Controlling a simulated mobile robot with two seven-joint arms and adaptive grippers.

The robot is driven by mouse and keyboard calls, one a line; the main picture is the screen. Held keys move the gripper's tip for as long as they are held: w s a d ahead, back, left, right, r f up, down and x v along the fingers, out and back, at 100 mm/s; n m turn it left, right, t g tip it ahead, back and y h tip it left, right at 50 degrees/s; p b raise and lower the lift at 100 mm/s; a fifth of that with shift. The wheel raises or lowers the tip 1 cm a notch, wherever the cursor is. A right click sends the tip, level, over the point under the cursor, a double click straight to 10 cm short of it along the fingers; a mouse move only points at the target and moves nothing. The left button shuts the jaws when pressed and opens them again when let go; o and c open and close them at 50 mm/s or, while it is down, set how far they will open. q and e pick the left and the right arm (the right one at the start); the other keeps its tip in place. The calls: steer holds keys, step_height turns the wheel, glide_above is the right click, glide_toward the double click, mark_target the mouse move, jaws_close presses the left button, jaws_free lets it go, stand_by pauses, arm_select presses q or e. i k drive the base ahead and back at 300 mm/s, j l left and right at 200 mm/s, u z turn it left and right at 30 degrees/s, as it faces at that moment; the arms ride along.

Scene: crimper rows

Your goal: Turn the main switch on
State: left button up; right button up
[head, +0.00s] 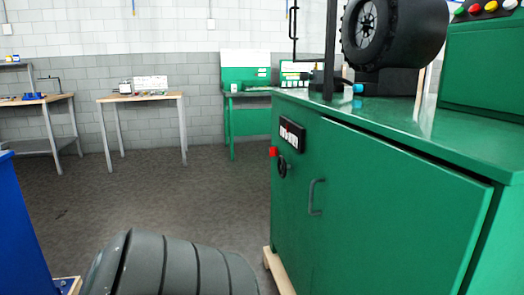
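A green cabinet (375,205) stands at the right. On its left part is a black plate (292,134) with white lettering too small to read surely. Below the plate is a dark round knob or handle (282,167), which looks like the main switch. A small red part (273,152) juts out at the cabinet's left edge, beside the knob. I cannot tell the switch's position at this distance. Neither of my grippers is in view.
The cabinet door has a grey handle (314,197). A black wheel (368,27) and coloured buttons (491,6) are above. A grey ribbed rounded form fills the bottom; a blue block (25,235) stands left. Floor (200,195) is clear up to the workbenches (140,98).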

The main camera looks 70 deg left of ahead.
mark_target(273, 151)
steer(key=k+j, duration=0.1)
steer(key=j, duration=2.15)
steer(key=k+j, duration=0.15)
steer(key=j, duration=1)
